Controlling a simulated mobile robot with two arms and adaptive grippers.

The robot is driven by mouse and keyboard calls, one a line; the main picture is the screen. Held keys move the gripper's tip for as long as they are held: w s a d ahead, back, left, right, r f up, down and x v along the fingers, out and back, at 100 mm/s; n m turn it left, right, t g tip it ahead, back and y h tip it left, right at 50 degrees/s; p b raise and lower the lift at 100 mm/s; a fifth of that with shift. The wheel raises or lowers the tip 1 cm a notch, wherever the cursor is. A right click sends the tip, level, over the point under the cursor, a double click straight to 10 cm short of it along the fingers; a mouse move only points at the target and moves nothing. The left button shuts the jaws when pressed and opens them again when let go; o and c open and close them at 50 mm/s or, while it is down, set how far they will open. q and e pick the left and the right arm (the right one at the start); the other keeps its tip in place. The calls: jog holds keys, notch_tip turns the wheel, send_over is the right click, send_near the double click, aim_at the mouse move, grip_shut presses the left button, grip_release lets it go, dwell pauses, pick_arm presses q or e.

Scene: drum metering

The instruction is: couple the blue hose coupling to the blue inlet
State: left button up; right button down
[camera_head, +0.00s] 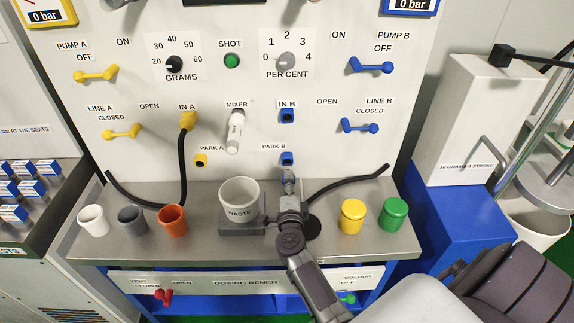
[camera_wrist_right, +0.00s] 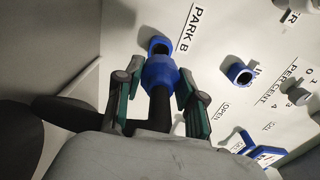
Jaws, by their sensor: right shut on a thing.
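My right gripper (camera_head: 289,190) is in front of the panel, just below the blue PARK B port (camera_head: 287,158). In the right wrist view the gripper (camera_wrist_right: 162,95) is shut on the blue hose coupling (camera_wrist_right: 160,73), with the black hose running back between the fingers. The coupling's front end points at the PARK B port (camera_wrist_right: 159,46), whose dark opening shows past it; whether they touch is hard to tell. The blue inlet IN B (camera_head: 287,115) is above PARK B and looks empty; it also shows in the right wrist view (camera_wrist_right: 239,73). My left gripper is out of view.
A yellow coupling (camera_head: 187,120) with a black hose is at IN A. The mixer spout (camera_head: 235,132) hangs left of IN B. The WASTE cup (camera_head: 239,198) is left of my gripper. Yellow (camera_head: 352,216) and green (camera_head: 393,214) pots stand right. Black hose (camera_head: 350,182) runs right.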

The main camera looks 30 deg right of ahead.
pick_arm(q)
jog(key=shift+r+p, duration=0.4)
jog(key=shift+p, duration=0.05)
pick_arm(e)
jog(key=shift+v, duration=2)
